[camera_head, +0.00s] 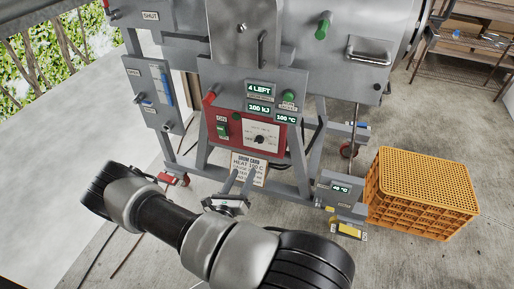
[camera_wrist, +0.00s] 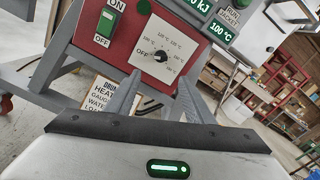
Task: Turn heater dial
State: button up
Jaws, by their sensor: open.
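The heater dial is a small black knob on a white square plate with temperature marks; it shows on the red panel in the head view (camera_head: 260,139) and in the wrist view (camera_wrist: 160,56). In the wrist view, marks around it include OFF at the left and several degree values. My gripper (camera_head: 243,183) is open and empty, below and in front of the red panel. In the wrist view my gripper's two fingers (camera_wrist: 157,92) point up toward the panel, spread on either side below the dial, apart from it.
A green ON/OFF switch (camera_head: 222,130) sits left of the dial on the red panel (camera_head: 212,116). Yellow crates (camera_head: 421,191) stand on the floor at right.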

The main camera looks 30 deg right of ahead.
aim_at(258, 143)
jog(key=b+x, duration=0.3)
jog(key=x, duration=1.3)
jog(key=shift+w+d, duration=0.1)
jog(key=shift+d, duration=0.1)
jog(key=shift+c, duration=0.3)
jog(key=c, duration=1)
jog(key=shift+r, duration=0.1)
jog(key=shift+m, duration=0.4)
jog(key=m+p, duration=0.2)
jog(key=m, duration=0.1)
jog(key=shift+r+m, duration=0.1)
jog(key=shift+m, duration=0.2)
jog(key=shift+m+p, duration=1.1)
jog(key=shift+m, duration=1.1)
